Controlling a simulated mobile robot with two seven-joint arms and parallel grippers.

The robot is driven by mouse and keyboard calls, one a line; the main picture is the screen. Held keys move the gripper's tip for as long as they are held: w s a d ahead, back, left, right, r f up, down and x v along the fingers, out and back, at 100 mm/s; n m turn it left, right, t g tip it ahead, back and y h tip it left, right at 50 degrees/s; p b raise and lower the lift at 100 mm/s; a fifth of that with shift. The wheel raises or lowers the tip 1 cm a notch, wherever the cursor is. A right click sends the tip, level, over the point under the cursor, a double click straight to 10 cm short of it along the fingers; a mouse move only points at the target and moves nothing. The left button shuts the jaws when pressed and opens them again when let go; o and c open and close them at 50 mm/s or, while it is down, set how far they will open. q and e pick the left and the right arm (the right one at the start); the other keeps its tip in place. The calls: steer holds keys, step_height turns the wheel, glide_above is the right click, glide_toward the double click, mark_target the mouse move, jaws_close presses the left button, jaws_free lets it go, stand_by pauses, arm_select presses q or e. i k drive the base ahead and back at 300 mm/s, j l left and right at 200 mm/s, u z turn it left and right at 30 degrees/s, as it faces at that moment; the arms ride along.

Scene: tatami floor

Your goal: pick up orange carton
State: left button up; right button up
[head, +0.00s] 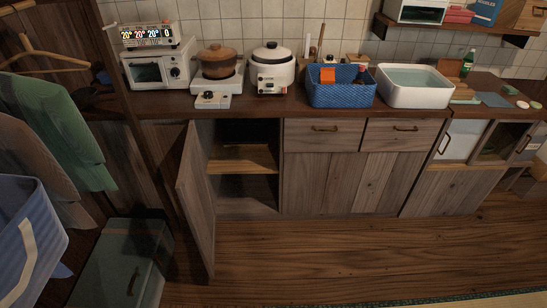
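An orange block-like item (328,76), the only orange thing I can make out that may be the carton, sits in the blue woven basket (341,97) on the counter. Its lower part is hidden by the basket's front wall. Other small items are in the basket to its right, too small to name. Neither of my grippers shows in the head view.
Left of the basket on the counter stand a white rice cooker (273,70), a brown pot (219,63) and a toaster oven (160,66). A white basin (415,87) is to its right. A cabinet door (197,196) hangs open; the wooden floor (350,255) ahead is clear.

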mark_target(326, 75)
steer(key=k, duration=0.25)
steer(key=i+l, duration=1.2)
steer(key=i+j+u, duration=0.05)
steer(key=i, duration=0.05)
